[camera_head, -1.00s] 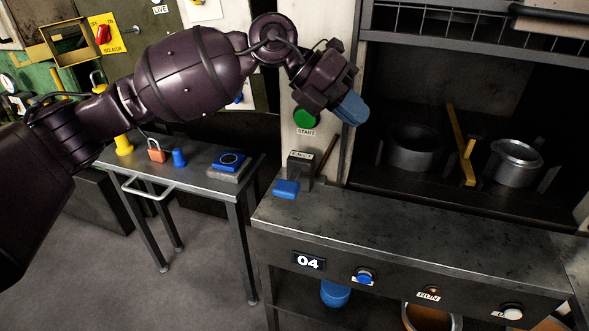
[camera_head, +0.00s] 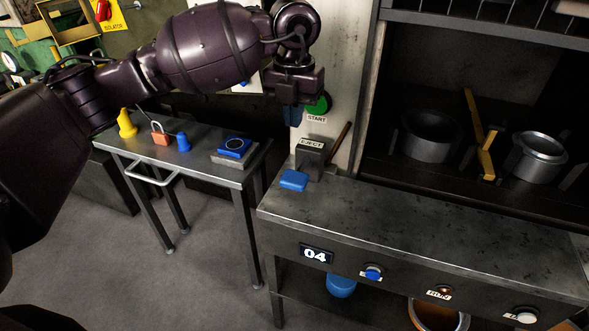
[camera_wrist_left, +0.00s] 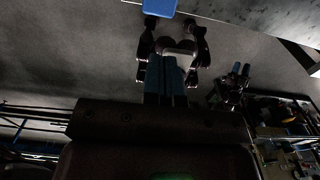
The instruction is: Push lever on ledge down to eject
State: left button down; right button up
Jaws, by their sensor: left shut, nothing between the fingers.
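A dark box marked EJECT (camera_head: 310,153) stands on the left end of the grey ledge (camera_head: 420,222). A flat blue paddle (camera_head: 293,180), seemingly the lever's end, sticks out at its front left. A blue pad also shows at the top of the left wrist view (camera_wrist_left: 160,7). My left gripper (camera_head: 292,118) is shut and empty, its blue fingers pointing down above and apart from the box and paddle. A small dark shape with blue tips, perhaps my right gripper (camera_wrist_left: 241,70), shows in the left wrist view; its jaw state is unclear.
A green START button (camera_head: 318,105) is on the post close behind my gripper. A brown rod (camera_head: 338,144) leans behind the box. A side table (camera_head: 200,165) with a padlock and blue items stands left. The ledge right of the box is clear.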

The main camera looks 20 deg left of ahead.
aim_at(294, 179)
pick_arm(q)
notch_tip(294, 179, down, 14)
jog(key=shift+b, duration=0.45)
dwell(0.4)
